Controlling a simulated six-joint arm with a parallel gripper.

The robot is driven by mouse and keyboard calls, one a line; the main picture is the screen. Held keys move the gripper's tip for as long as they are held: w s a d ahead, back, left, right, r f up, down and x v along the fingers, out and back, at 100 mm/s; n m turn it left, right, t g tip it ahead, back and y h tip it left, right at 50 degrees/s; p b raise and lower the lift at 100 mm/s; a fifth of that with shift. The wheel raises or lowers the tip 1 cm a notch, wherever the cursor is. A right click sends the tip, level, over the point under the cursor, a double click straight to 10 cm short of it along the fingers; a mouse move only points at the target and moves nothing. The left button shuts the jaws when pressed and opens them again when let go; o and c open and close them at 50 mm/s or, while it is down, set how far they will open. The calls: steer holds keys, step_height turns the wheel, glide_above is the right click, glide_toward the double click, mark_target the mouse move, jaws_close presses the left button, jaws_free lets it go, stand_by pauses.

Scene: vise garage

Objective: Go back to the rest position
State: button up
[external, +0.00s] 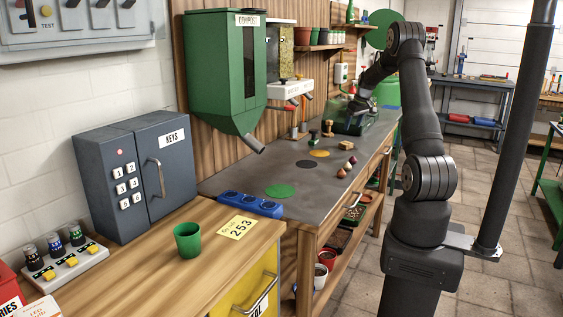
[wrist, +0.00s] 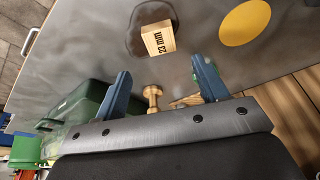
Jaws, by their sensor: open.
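My gripper (external: 357,106) is at the far part of the grey workbench, above or beside the green case (external: 360,120) in the external view. In the wrist view its two blue fingers (wrist: 163,84) are spread apart with nothing held between them. Beyond the fingertips, a small wooden block marked "23 mm" (wrist: 158,40) lies on a dark stain on the bench. A turned wooden peg-like piece (wrist: 152,98) shows between the fingers, partly hidden at its lower end by my gripper.
A yellow disc (external: 319,153), a dark disc (external: 306,164) and a green disc (external: 280,190) lie flat on the bench. Small round items (external: 347,167) sit near its front edge. A green compost dispenser (external: 222,75) hangs over the bench. A dark post (external: 515,120) stands right of my arm.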

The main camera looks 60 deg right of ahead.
mark_target(346, 143)
steer(key=x, duration=0.9)
steer(key=shift+f, duration=0.35)
step_height(346, 143, up, 3)
steer(key=shift+f, duration=0.15)
steer(key=shift+r, duration=0.6)
steer(key=shift+f, duration=0.1)
